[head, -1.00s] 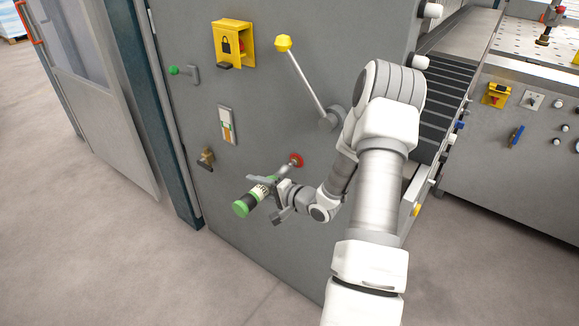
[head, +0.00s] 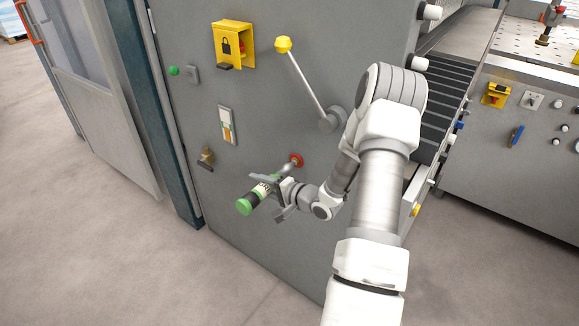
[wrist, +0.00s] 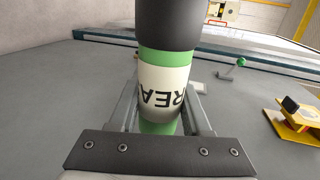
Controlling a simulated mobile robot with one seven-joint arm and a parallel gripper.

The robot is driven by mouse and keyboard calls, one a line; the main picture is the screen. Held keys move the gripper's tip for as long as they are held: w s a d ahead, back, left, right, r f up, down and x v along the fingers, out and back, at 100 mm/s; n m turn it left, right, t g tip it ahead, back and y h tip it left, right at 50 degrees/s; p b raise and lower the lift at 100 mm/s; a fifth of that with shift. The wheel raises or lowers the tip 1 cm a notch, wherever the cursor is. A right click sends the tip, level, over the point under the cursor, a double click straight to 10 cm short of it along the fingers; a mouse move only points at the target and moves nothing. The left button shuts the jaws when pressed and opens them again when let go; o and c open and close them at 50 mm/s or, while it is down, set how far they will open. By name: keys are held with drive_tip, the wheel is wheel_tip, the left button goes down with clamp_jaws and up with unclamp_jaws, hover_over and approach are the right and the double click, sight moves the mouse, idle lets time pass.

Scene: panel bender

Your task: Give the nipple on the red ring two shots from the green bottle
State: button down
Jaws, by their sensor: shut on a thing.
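The green bottle (head: 244,206) is a slim cylinder with green bands, dark parts and a pale label. My gripper (head: 267,187) is shut around its body in front of the grey machine panel. The bottle is tilted, its green end low on the left and its grey front end pointing up and right at the red ring (head: 297,160). That front end reaches the ring in the head view; the nipple is hidden and I cannot tell whether they touch. In the wrist view the bottle (wrist: 165,82) stands between my gripper's fingers (wrist: 163,105), its lettering upside down.
On the panel are a brass fitting (head: 206,158), a pale plate (head: 228,125), a yellow lock box (head: 233,44), a yellow-knobbed lever (head: 305,80) and a green knob (head: 174,71). A roller conveyor (head: 445,105) lies to the right. Floor in front is clear.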

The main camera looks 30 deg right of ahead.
sight(237, 203)
drive_tip(key=shift+w+d, duration=0.25)
drive_tip(key=shift+d, duration=0.3)
idle(0.7)
drive_tip(key=shift+a, duration=0.1)
drive_tip(key=shift+s+a+p, duration=0.15)
drive_tip(key=shift+s+a, duration=0.05)
drive_tip(key=shift+a, duration=0.3)
drive_tip(key=shift+s+a+p, duration=0.15)
drive_tip(key=shift+s+a, duration=0.05)
drive_tip(key=shift+a, duration=0.3)
drive_tip(key=shift+s+a, duration=0.45)
drive_tip(key=shift+a, duration=0.8)
drive_tip(key=shift+s+a, duration=0.5)
drive_tip(key=shift+a, duration=0.75)
drive_tip(key=shift+s+a, duration=0.45)
drive_tip(key=shift+a, duration=0.8)
drive_tip(key=w+a+r+m+t+h+p, duration=0.1)
drive_tip(key=w+a+r+m+h+p, duration=0.1)
drive_tip(key=a+r+m+h+p, duration=0.2)
drive_tip(key=a+r+h+p, duration=0.1)
drive_tip(key=a+r+p, duration=0.2)
drive_tip(key=r, duration=0.5)
drive_tip(key=shift+a, duration=0.55)
